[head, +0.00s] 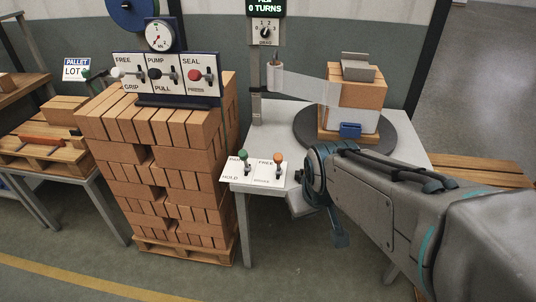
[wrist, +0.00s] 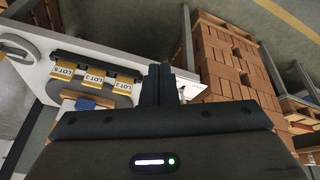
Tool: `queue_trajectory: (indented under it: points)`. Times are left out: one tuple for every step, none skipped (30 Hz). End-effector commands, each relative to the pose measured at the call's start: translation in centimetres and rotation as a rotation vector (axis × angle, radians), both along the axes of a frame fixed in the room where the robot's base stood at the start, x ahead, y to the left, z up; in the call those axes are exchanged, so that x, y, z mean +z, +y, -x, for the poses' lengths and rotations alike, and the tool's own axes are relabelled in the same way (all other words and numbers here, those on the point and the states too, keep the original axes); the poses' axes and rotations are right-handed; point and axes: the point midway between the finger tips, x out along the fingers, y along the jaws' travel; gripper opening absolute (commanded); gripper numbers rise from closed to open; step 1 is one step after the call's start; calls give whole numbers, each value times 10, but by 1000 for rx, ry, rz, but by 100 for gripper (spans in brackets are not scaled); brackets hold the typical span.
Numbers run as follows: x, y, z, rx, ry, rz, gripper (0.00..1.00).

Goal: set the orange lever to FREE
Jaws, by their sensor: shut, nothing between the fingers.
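The orange lever (head: 278,159) stands on a white plate at the table's front left corner, beside a green-knobbed lever (head: 244,156). Its knob is beside the printed word FREE, with another, hard-to-read word lower on the plate. I cannot tell for sure which way it is set. My gripper (wrist: 159,72) is shut and empty in the wrist view, its two dark fingers together over the table edge. The orange lever cannot be made out there. In the head view my arm comes from the right, and its wrist is just right of the lever plate; the fingertips are not clear.
A dark turntable (head: 310,127) carries wrapped bricks (head: 362,94) behind my wrist. A post (head: 254,75) with a dial stands at the table's left. A brick stack (head: 170,185) with a lever panel (head: 165,75) on top stands left of the table. The floor in front is clear.

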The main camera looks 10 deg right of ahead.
Motion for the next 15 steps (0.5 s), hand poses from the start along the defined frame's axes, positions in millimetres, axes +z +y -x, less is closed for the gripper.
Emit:
queue_trajectory:
  points:
    - [-28, -4, -16, 57, -38, 38, 0]
    - [-37, -6, -27, 100, -69, 66, 0]
    - [-50, -8, -42, 161, -113, 106, 0]
    - [-58, -10, -54, 208, -146, 138, 0]
    - [-67, -11, -65, 256, -179, 169, 0]
    - [-78, -12, -78, 318, -223, 211, 0]
    - [-86, -13, -89, 364, -255, 243, 0]
    - [-94, -14, -99, 411, -289, 276, 0]
    - [-104, -14, -111, 471, -333, 321, 0]
    - [-112, -14, -120, 515, -366, 353, 0]
    - [-119, -13, -129, 561, -400, 387, 0]
    - [-129, -12, -140, 618, -444, 432, 0]
    - [-137, -12, -148, 660, -477, 466, 0]
    - [-143, -10, -155, 700, -512, 500, 0]
    - [-152, -9, -164, 753, -561, 546, 0]
